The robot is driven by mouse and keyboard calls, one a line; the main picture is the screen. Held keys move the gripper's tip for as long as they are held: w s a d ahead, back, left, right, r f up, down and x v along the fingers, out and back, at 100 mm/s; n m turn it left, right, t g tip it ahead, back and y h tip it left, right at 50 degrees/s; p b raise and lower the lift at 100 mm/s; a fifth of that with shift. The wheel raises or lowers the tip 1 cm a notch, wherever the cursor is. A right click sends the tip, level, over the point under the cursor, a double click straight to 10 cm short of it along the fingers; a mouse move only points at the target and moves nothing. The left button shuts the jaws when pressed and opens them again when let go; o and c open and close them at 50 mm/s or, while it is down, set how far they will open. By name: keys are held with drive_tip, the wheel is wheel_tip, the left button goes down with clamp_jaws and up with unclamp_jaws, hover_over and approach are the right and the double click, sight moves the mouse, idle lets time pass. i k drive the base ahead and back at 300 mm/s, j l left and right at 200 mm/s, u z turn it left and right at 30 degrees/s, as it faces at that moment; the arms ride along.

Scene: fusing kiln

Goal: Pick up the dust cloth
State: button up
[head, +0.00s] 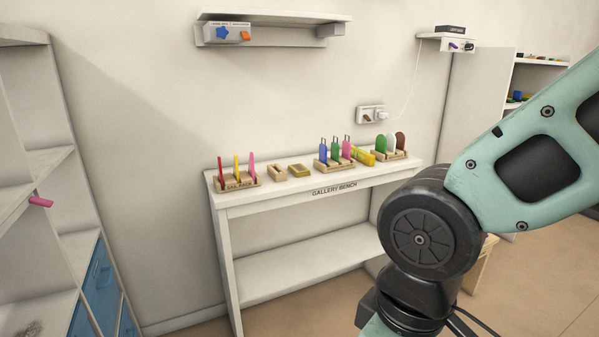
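I cannot make out for certain which thing is the dust cloth. A yellow item (362,156) with faint marks lies on the white gallery bench (335,188), between a rack with blue, green and pink pieces and a rack with green, white and brown ones. A grey, mottled patch (30,329) shows on the lower left shelf, cut off by the picture's edge; it is too partial to name. My arm fills the right side, and my gripper is out of the picture.
A sail rack (238,182) and two small wooden trays (278,173) (299,171) stand on the bench. A wall shelf (270,18) hangs above. The bench's lower shelf (290,262) looks empty.

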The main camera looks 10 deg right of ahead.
sight(298, 170)
drive_tip(key=i+l+z, duration=0.3)
drive_tip(key=i, duration=0.8)
drive_tip(key=i+j+z, duration=0.1)
drive_tip(key=i+z, duration=0.15)
drive_tip(key=i, duration=0.85)
